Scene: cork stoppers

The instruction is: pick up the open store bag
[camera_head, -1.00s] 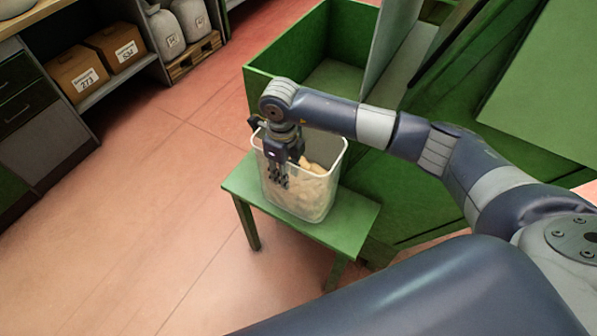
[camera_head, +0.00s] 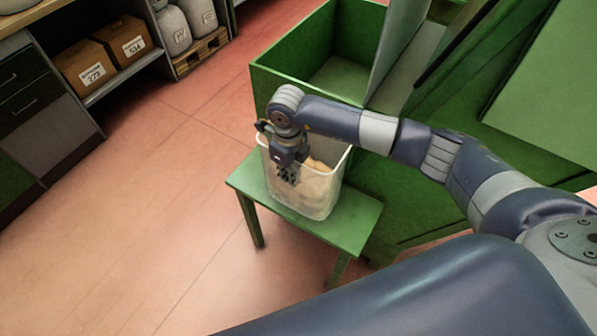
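A translucent, open-topped bag (camera_head: 318,196) stands upright on a small green stool (camera_head: 352,226). It looks stiff-walled, like a bin, and pale tan pieces, probably corks, fill its lower part. My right arm reaches in from the right over the bag. My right gripper (camera_head: 287,174) points down at the bag's open top, with its fingers in front of or inside the near left part. I cannot tell whether the fingers touch the wall or how far apart they are. The gripper and wrist hide part of the rim. My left gripper is out of view.
A large green bin (camera_head: 290,82) with an open top stands right behind the stool. At the upper left, a shelf holds cardboard boxes (camera_head: 88,66), and pale sacks (camera_head: 173,30) stand on a pallet. The reddish floor (camera_head: 150,210) left of the stool is clear.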

